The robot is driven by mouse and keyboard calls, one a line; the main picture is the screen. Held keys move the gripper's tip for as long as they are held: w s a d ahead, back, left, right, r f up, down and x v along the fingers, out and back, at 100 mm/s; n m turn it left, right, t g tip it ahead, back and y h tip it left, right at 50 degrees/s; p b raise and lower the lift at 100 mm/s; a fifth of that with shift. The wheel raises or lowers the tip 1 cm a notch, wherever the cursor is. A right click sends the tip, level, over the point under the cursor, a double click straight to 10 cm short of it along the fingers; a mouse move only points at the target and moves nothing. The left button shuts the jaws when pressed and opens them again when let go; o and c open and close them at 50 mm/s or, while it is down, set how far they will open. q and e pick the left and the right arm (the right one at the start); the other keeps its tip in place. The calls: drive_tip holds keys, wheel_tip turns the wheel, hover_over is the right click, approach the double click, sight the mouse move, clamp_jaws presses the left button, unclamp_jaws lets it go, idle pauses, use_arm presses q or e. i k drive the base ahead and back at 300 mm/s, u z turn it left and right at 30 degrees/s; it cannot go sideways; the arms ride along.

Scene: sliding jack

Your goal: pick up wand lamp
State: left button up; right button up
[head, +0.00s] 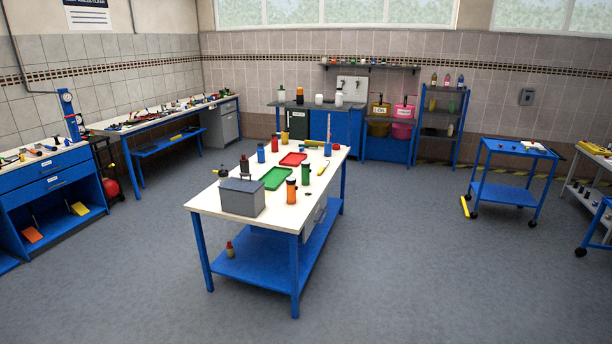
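I cannot pick out the wand lamp with certainty; several long thin things are too small to tell. A yellow bar (465,207) stands or lies at the left foot of the blue cart. A yellow stick-like thing (314,143) lies at the far end of the central table. Another yellow long thing (594,148) lies on the grey shelf at the far right. Neither of my grippers shows in the head view.
The central table (235,212) holds a grey box (242,197), green tray (275,178), red tray (293,159) and several bottles. A blue cart (508,193) stands right. Benches line the left wall. The grey floor (420,260) is clear around the table.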

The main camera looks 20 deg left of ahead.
sight(319, 173)
drive_tip(key=u, duration=0.3)
drive_tip(key=i, duration=1.15)
drive_tip(key=u, duration=0.45)
drive_tip(key=i, duration=2.2)
drive_tip(key=z, duration=0.75)
drive_tip(key=k, duration=0.6)
drive_tip(key=z, duration=0.55)
drive_tip(key=i, duration=2.95)
drive_tip(key=u, duration=1.55)
drive_tip(key=i, duration=0.95)
drive_tip(key=u, duration=1.05)
